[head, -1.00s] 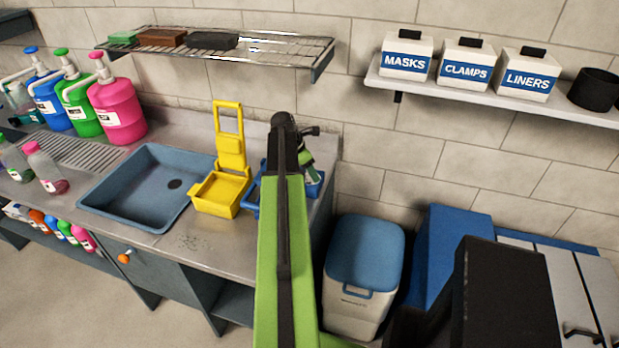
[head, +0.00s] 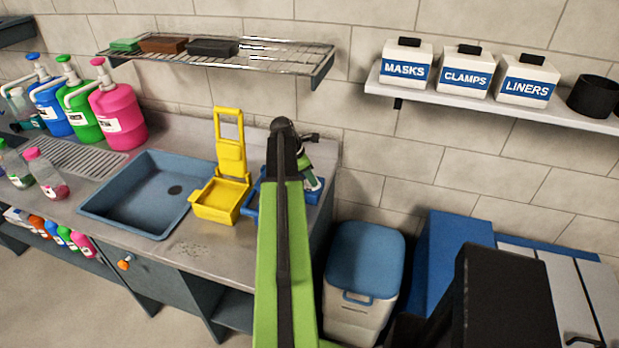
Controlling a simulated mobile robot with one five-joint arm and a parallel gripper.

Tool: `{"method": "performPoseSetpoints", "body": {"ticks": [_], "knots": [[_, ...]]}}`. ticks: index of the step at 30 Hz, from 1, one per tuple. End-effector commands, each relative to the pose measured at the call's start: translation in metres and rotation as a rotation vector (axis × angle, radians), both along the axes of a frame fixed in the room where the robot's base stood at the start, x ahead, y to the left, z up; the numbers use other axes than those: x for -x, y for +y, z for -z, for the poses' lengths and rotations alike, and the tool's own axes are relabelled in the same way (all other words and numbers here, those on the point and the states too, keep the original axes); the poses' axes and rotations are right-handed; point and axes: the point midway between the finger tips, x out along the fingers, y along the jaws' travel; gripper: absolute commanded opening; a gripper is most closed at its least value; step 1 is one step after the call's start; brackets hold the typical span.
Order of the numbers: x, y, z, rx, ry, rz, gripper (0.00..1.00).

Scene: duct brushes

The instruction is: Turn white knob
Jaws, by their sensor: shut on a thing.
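I see no white knob in the head view. The only knob I make out is a small orange one (head: 124,263) on the grey cabinet front below the sink. My green and black arm rises from the bottom centre to a dark joint in front of the counter's right end. My gripper is not visible, as the arm hides what lies beyond that joint. Just right of the joint is a green and white shape with a black top, perhaps a spray bottle (head: 313,180), partly hidden.
A blue sink (head: 145,222) and a yellow wringer bucket (head: 216,199) are on the counter. Pump bottles (head: 117,115) stand at the left. A blue-lidded bin (head: 357,318) is right of the counter. Wall shelves hold sponges and labelled boxes (head: 406,72). Floor at lower left is clear.

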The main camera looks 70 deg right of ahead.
Motion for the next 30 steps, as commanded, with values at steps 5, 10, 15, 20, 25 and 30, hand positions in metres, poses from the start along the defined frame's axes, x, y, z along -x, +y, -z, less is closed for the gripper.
{"method": "performPoseSetpoints", "body": {"ticks": [5, 10, 15, 20, 25, 30], "knots": [[-0.0014, -0.002, 0.0002, -0.001, 0.001, 0.119, 0.0], [-0.0019, -0.0028, 0.0002, -0.003, 0.001, 0.258, 0.0], [-0.0021, -0.0034, 0.0002, -0.002, 0.0, 0.385, 0.0], [-0.0018, -0.0036, 0.0002, -0.003, 0.001, 0.483, 0.0], [-0.0015, -0.0036, 0.0002, -0.001, 0.001, 0.555, 0.0], [-0.0012, -0.0032, 0.0001, -0.002, 0.001, 0.594, 0.0]]}}
